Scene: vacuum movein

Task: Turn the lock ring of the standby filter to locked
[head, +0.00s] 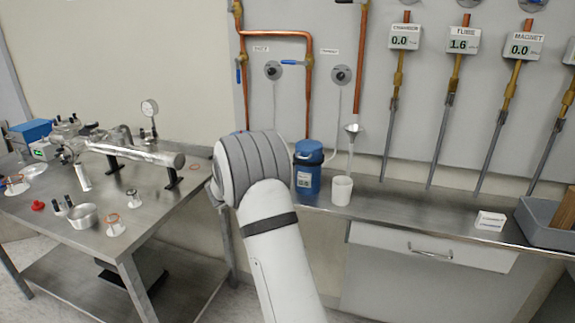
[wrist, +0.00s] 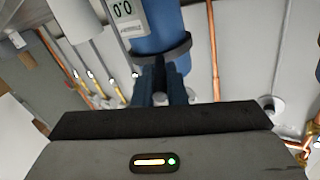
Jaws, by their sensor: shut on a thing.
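In the wrist view, my gripper (wrist: 160,84) is shut on the dark lock ring (wrist: 178,50) around a blue filter body (wrist: 155,28). The fingers meet the ring at its near side. Which way the ring is turned, and any lock mark, cannot be read. In the head view, my arm hides the gripper and what it holds.
A white cup (head: 342,190) stands under a funnel-ended pipe (head: 353,129), right of the canister. Copper pipes (head: 309,95) run down the wall behind. A steel table (head: 100,241) with vacuum parts is at left. A grey bin (head: 542,222) stands far right.

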